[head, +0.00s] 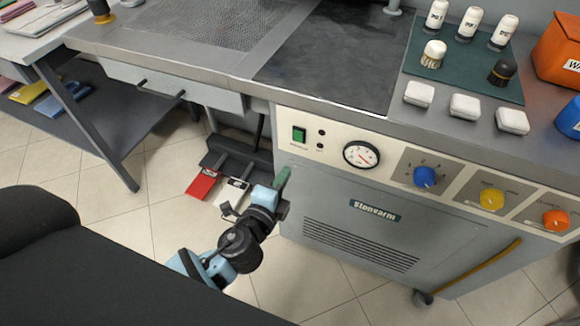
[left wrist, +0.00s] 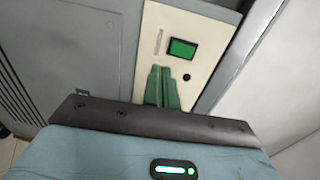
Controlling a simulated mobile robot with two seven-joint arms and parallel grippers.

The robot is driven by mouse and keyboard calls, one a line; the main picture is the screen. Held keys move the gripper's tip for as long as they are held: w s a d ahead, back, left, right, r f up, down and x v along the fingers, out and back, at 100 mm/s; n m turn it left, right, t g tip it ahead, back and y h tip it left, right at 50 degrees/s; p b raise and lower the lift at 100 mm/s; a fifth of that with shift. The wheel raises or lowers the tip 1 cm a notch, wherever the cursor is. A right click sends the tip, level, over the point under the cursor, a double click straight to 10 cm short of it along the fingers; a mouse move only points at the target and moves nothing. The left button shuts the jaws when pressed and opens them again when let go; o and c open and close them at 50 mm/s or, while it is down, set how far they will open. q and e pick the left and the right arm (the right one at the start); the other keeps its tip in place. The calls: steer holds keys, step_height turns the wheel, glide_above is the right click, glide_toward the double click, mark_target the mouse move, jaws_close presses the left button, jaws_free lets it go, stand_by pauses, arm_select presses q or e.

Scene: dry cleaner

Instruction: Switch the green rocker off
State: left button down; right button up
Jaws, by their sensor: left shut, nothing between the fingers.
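The green rocker (head: 299,134) sits in a dark frame at the left end of the cream control panel (head: 330,155). In the left wrist view the rocker (left wrist: 182,48) is just beyond my fingertips, slightly to their right. My left gripper (head: 282,177) is shut and empty, below and a little left of the rocker in the head view. Its green fingers also show in the left wrist view (left wrist: 161,72), held together, apparently apart from the rocker. Which way the rocker is tipped I cannot tell. My right gripper is not in view.
Right of the rocker are a round gauge (head: 361,154), a blue knob (head: 425,177), a yellow knob (head: 491,199) and an orange knob (head: 555,220). Red (head: 203,184) and white (head: 232,192) pedals stand on the floor below. Bottles and white blocks stand on the worktop.

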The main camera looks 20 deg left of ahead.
arm_select(q)
steer(key=s+f+b, duration=0.1)
steer(key=s, duration=0.5)
steer(key=shift+a, duration=0.25)
steer(key=shift+s, duration=0.1)
